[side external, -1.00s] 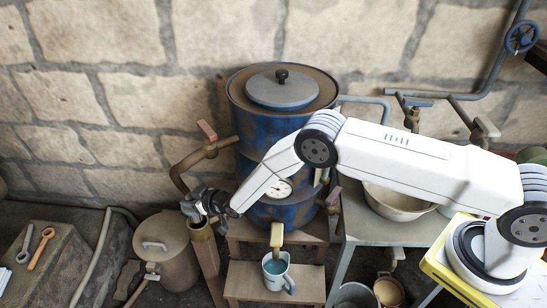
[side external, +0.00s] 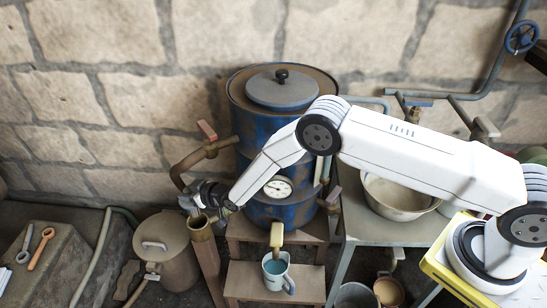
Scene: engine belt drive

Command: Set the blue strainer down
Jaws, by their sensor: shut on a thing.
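My gripper (side external: 191,204) is at the left of the blue drum, just above and beside the open top of a brown upright pipe (side external: 200,228). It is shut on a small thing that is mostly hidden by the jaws. A pale blue-grey bit (side external: 186,203) shows at the jaws' left side, and I take it for the blue strainer, though its shape is too small to make out. I cannot tell whether it touches the pipe.
The blue drum (side external: 255,180) with a lidded top stands behind my arm. A brown tap pipe (side external: 180,172) is close above my gripper. A lidded brown can (side external: 163,262) is below left. A blue mug (side external: 275,272) sits on a wooden step (side external: 240,280).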

